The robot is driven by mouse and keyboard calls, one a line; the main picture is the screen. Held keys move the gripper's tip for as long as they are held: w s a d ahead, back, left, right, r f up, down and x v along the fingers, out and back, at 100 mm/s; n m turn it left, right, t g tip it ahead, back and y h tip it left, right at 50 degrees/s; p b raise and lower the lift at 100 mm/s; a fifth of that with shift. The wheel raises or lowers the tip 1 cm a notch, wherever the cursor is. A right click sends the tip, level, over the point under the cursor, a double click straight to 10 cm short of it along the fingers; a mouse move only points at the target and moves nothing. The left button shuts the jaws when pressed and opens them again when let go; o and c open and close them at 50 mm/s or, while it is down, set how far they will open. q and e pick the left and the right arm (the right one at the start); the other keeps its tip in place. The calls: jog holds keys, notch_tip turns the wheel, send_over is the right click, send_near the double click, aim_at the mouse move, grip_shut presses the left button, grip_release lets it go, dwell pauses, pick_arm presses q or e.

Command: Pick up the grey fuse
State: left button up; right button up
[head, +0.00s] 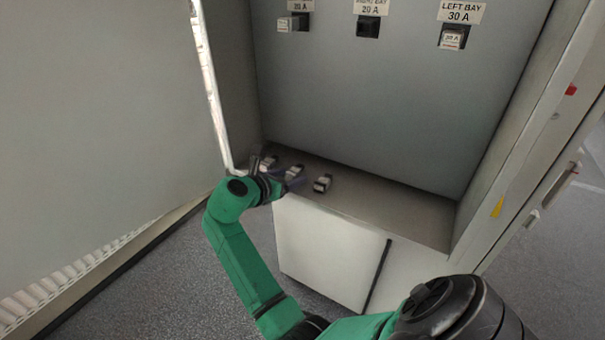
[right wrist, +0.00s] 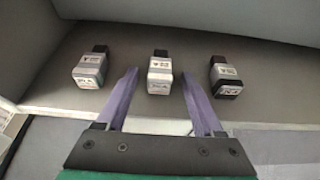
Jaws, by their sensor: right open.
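Three small block-shaped fuses lie in a row on the cabinet's bottom ledge. In the right wrist view the middle fuse (right wrist: 160,74) looks grey with a pale label and a black end. The left fuse (right wrist: 90,70) has a reddish mark, and the right fuse (right wrist: 226,78) has a black band. All look greyish, so I cannot tell surely which one is the grey fuse. My right gripper (head: 278,174) is open and empty. Its purple fingers (right wrist: 160,84) point at the middle fuse, one to each side, with their tips near its front end. My left gripper is out of view.
The ledge (head: 405,212) is clear to the right. Labelled sockets line the back panel: one at left (head: 300,20), one dark at middle (head: 368,27), and the LEFT BAY 30 A one (head: 453,38) holding a fuse. Cabinet walls bound both sides.

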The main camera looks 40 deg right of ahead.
jog(key=shift+v, duration=0.95)
jog(key=c, duration=1)
jog(key=shift+f, duration=0.15)
grip_shut()
jog(key=shift+d+f, duration=0.1)
jog(key=shift+d, duration=0.2)
jog(key=shift+w+r, duration=0.1)
jog(key=shift+r, duration=0.2)
notch_tip(320, 180, up, 19)
jog(key=b, duration=0.2)
jog(key=s+a+r+p, duration=0.2)
jog(key=s+r+p, duration=1)
jog(key=s+r, duration=0.3)
pick_arm(q)
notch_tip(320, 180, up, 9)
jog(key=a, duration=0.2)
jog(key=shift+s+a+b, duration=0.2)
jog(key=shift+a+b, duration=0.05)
jog(key=shift+b, duration=0.2)
pick_arm(e)
jog(key=w+d, duration=0.3)
jog(key=d, duration=0.2)
jog(key=shift+d+r, duration=0.2)
jog(key=shift+d, duration=0.05)
